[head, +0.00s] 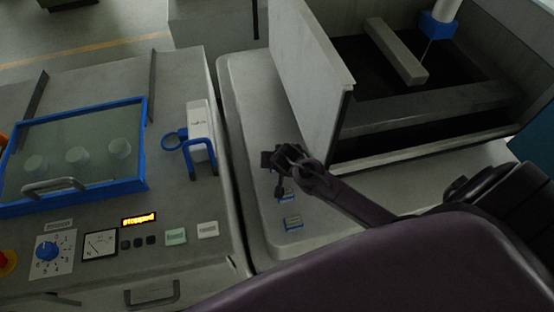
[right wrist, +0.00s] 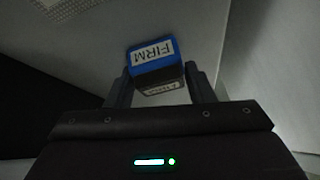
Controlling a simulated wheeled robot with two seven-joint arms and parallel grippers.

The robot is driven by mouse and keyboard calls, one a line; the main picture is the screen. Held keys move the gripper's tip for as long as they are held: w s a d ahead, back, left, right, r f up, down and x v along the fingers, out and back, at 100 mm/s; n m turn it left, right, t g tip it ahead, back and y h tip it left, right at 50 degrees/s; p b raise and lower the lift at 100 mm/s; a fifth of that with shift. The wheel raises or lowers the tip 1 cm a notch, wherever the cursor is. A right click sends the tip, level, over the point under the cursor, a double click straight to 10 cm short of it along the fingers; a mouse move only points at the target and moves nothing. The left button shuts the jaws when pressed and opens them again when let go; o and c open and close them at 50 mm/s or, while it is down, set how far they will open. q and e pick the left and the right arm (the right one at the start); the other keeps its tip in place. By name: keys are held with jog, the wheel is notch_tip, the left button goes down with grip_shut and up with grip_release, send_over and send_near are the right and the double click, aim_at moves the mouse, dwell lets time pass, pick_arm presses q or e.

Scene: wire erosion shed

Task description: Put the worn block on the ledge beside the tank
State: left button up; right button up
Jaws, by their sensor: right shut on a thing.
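My right gripper (head: 274,174) is over the pale ledge (head: 250,110) beside the tank (head: 308,90). In the right wrist view its two fingers (right wrist: 158,84) are shut on a small dark block (right wrist: 155,88) with a blue end. The white label on that end reads "FIRM"; a second label on its dark side is too small to read. In the head view the gripper mostly hides the block, and I cannot tell whether it touches the ledge. My left gripper is out of view.
The tank's raised side wall stands close right of the gripper. Inside the tank are a grey bar (head: 395,50) and a blue wire head (head: 440,22). A control console (head: 180,75) with a blue-framed window (head: 80,155) and blue hook (head: 200,150) lies left, across a dark gap.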

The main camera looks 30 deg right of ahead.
jog(key=o, duration=1)
jog(key=shift+f, duration=0.1)
jog(key=shift+c, duration=0.2)
jog(key=shift+r, duration=0.25)
jog(key=v, duration=1.1)
jog(key=shift+s+r, duration=0.25)
jog(key=shift+r, duration=0.1)
jog(key=shift+a, duration=0.1)
